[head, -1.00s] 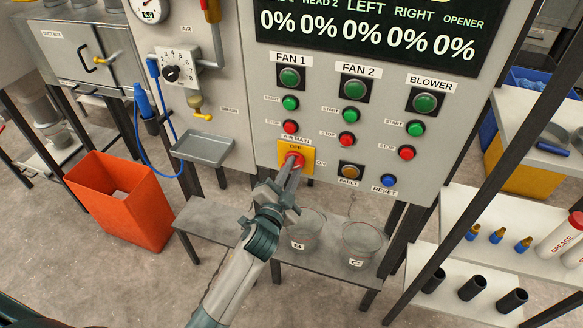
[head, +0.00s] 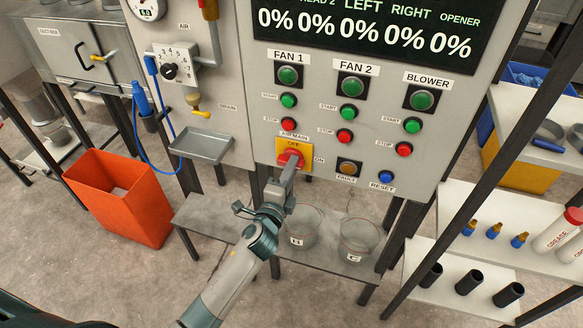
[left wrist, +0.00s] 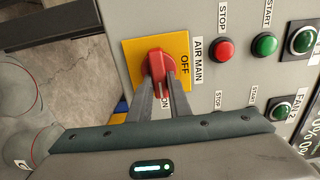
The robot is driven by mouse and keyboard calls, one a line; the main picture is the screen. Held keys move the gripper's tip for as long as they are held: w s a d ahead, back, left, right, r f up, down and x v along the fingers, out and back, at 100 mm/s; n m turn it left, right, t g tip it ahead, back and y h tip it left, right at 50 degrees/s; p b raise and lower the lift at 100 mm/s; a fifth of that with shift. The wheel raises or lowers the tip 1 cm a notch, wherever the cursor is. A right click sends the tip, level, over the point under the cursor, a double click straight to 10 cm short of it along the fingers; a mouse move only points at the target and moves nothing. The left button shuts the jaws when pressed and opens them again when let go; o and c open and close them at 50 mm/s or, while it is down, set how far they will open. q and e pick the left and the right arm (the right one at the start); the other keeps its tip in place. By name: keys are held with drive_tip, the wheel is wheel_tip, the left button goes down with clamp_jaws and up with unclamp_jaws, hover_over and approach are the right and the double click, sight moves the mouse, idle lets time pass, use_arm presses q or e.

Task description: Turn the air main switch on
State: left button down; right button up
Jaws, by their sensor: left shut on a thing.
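The air main switch is a red knob (head: 290,158) on a yellow plate (head: 305,166), low on the grey control panel. The plate reads OFF above the knob, with ON to its right in the head view. My left gripper (head: 288,171) reaches up from below and is shut on the red knob. The left wrist view shows the knob (left wrist: 160,66) between the two fingers (left wrist: 163,92), its long side pointing towards the ON label. The fingers hide part of the knob and plate. My right gripper is not in view.
FAULT (head: 348,168) and RESET (head: 386,177) buttons sit close right of the switch, and a red stop button (head: 288,125) above it. Beakers B (head: 303,226) and C (head: 358,240) stand on the shelf below. An orange bin (head: 122,200) is at left.

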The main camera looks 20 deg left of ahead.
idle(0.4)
use_arm(q)
drive_tip(key=c, duration=1.6)
unclamp_jaws()
drive_tip(key=shift+c, duration=0.2)
drive_tip(key=shift+s, duration=0.1)
drive_tip(key=s+b, duration=0.5)
drive_tip(key=s, duration=1.2)
drive_tip(key=shift+a, duration=0.25)
drive_tip(key=shift+s, duration=0.1)
